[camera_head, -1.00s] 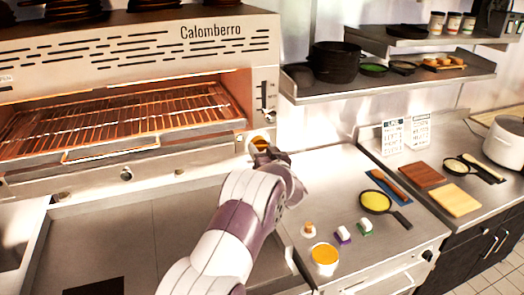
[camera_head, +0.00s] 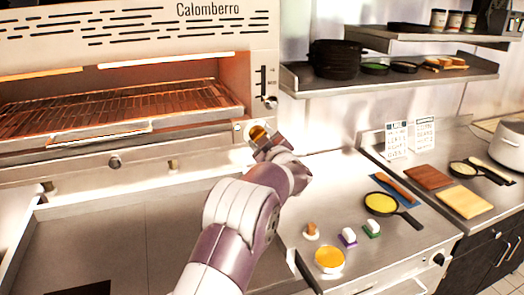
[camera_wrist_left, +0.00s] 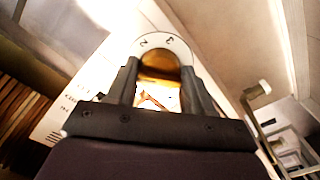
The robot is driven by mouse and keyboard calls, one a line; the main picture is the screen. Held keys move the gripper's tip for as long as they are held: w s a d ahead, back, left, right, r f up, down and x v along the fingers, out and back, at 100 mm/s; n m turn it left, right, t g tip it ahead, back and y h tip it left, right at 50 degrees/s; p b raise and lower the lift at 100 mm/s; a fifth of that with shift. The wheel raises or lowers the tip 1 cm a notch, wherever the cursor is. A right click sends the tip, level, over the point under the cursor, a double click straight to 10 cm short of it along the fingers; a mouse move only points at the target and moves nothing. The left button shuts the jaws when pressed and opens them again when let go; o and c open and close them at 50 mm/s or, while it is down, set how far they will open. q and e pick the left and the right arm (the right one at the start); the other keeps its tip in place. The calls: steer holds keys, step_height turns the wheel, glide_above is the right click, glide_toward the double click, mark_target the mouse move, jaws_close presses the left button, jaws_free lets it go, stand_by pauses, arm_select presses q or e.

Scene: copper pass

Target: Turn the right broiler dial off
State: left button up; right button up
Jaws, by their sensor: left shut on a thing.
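The right broiler dial (camera_head: 257,132) is a brassy orange knob at the right end of the broiler's front. It also shows in the left wrist view (camera_wrist_left: 161,64), in front of a pale round scale with the numerals 2 and 3. My left gripper (camera_head: 264,143) is at this dial, partly covering it in the head view. In the left wrist view its two dark fingers (camera_wrist_left: 162,82) lie on either side of the knob, shut on it. The broiler (camera_head: 150,60) glows orange inside above its wire rack. My right gripper is in neither view.
A small lever and knob (camera_head: 268,102) sit just above the dial. A wall shelf (camera_head: 400,80) with pans is at right. The steel counter holds an orange bowl (camera_head: 329,259), a pan of yellow (camera_head: 381,203) and cutting boards (camera_head: 464,201).

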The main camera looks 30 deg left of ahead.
arm_select(q)
steer(key=shift+n+b, duration=4)
steer(key=shift+n, duration=1.1)
steer(key=o, duration=1)
steer(key=shift+r, duration=0.1)
steer(key=shift+d, duration=0.1)
steer(key=b+v, duration=0.3)
steer(key=v, duration=0.9)
steer(key=shift+s+d+b, duration=0.2)
steer(key=shift+b, duration=0.1)
steer(key=shift+w, duration=0.1)
